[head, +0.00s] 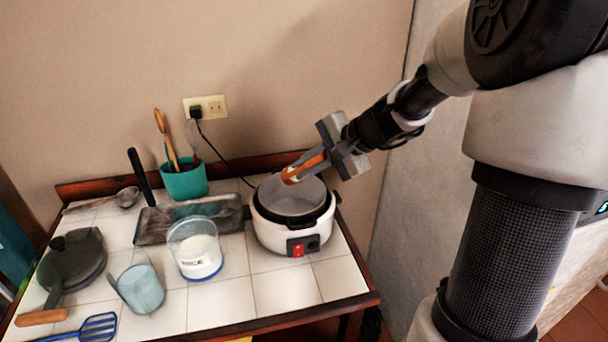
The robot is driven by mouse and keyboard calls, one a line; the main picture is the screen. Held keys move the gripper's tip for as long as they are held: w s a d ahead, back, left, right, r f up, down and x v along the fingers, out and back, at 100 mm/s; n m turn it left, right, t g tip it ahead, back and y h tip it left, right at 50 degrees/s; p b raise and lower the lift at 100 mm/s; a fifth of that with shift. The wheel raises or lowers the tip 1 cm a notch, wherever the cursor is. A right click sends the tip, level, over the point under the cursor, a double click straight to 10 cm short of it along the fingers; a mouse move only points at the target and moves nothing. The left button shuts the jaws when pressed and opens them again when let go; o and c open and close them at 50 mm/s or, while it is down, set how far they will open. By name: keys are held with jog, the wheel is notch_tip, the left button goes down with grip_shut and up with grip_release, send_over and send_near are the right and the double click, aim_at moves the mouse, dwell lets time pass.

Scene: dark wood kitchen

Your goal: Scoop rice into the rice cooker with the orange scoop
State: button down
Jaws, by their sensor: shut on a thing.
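The white rice cooker (278,234) stands open on the right side of the tiled counter, with a red switch on its front and a grey inner pot. My gripper (325,160) is shut on the orange scoop (308,166) and holds it tilted above the cooker's opening, toward its right side. I cannot tell how much the scoop holds; a little white shows at its lower end. A clear container (193,233) with white contents, likely the rice, stands left of the cooker. The bottom of the pot is hard to make out.
A dark tray (165,228) lies behind the clear container. A teal utensil pot (184,182) stands behind it. A bluish jug (142,287), a dark lidded pan (72,260) and a blue spatula (92,328) are on the left. A power cord (222,157) runs from the wall outlet (206,108) toward the cooker. The front right tiles are clear.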

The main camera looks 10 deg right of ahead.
jog(key=shift+s+d+f+m+t+y+b, duration=0.1)
jog(key=shift+s+f+t+y+b, duration=0.4)
jog(key=shift+b, duration=2.55)
jog(key=shift+s+d+f+m+t+y+b, duration=0.2)
jog(key=shift+f+t+b, duration=0.55)
jog(key=shift+b, duration=2.3)
jog(key=shift+s+a+f+t+y+b, duration=0.15)
jog(key=shift+f+t+y+b, duration=0.5)
jog(key=shift+b, duration=2.4)
jog(key=shift+s+d+r+t+b, duration=0.15)
jog(key=shift+t+b, duration=0.45)
jog(key=shift+b, duration=0.5)
jog(key=shift+b, duration=0.45)
jog(key=shift+r, duration=0.15)
